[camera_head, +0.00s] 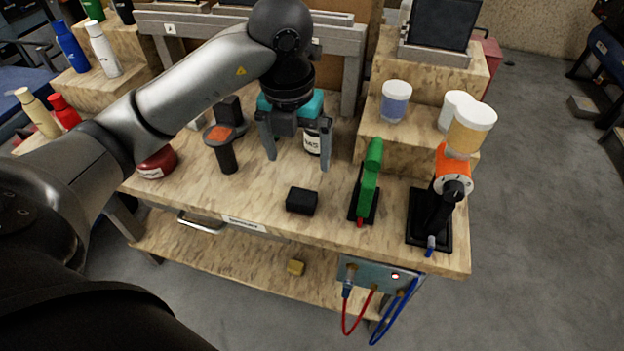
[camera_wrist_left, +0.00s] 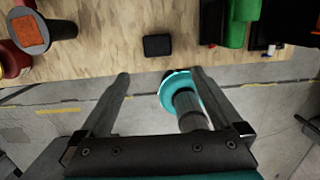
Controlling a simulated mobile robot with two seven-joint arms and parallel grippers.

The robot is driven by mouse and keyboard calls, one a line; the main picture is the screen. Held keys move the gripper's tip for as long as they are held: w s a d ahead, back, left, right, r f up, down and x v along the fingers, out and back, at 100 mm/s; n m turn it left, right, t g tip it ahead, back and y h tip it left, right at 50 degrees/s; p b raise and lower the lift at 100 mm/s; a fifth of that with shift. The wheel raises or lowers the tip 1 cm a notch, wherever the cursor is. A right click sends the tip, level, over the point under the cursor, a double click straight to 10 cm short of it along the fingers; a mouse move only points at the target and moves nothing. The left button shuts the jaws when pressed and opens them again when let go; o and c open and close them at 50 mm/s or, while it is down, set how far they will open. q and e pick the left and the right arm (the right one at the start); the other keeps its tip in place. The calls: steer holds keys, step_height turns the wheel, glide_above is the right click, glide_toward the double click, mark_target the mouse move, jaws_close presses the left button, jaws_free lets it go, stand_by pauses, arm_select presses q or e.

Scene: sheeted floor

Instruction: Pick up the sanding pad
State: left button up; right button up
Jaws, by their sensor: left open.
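A small black block (camera_head: 302,201), which looks like the sanding pad, lies flat near the front edge of the wooden workbench (camera_head: 270,212). It also shows in the left wrist view (camera_wrist_left: 157,45), just beyond the fingertips. My left gripper (camera_head: 297,163) is open and empty, with its fingers pointing down. It hangs above the bench and behind the block in the head view, apart from it. In the left wrist view my gripper (camera_wrist_left: 160,74) has nothing between its fingertips. My right gripper is not in view.
A green tool (camera_head: 370,180) and an orange-black tool (camera_head: 440,195) stand right of the block. An orange-faced sander (camera_head: 221,140) and a red container (camera_head: 158,162) stand left. A labelled bottle (camera_head: 312,143) is behind my gripper.

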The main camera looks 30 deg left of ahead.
arm_select(q)
steer(key=b, duration=0.2)
glide_above(302, 196)
steer(key=s, duration=0.1)
steer(key=f, duration=0.8)
steer(key=shift+s+d+f, duration=0.2)
steer(key=shift+f, duration=0.15)
steer(key=shift+w+a+f+b, duration=0.1)
steer(key=shift+w+f+b, duration=0.15)
steer(key=shift+f, duration=0.8)
steer(key=shift+w+a+f+b, duration=0.1)
steer(key=shift+w+f+b, duration=0.15)
steer(key=shift+f, duration=0.75)
steer(key=shift+w+a+f+b, duration=0.15)
steer(key=shift+f+b, duration=0.15)
steer(key=shift+f, duration=0.75)
steer(key=shift+d, duration=0.1)
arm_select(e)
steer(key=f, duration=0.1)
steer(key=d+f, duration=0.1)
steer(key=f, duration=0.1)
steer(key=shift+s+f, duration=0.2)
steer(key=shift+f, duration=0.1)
arm_select(q)
steer(key=shift+r, duration=0.1)
steer(key=c, duration=1.3)
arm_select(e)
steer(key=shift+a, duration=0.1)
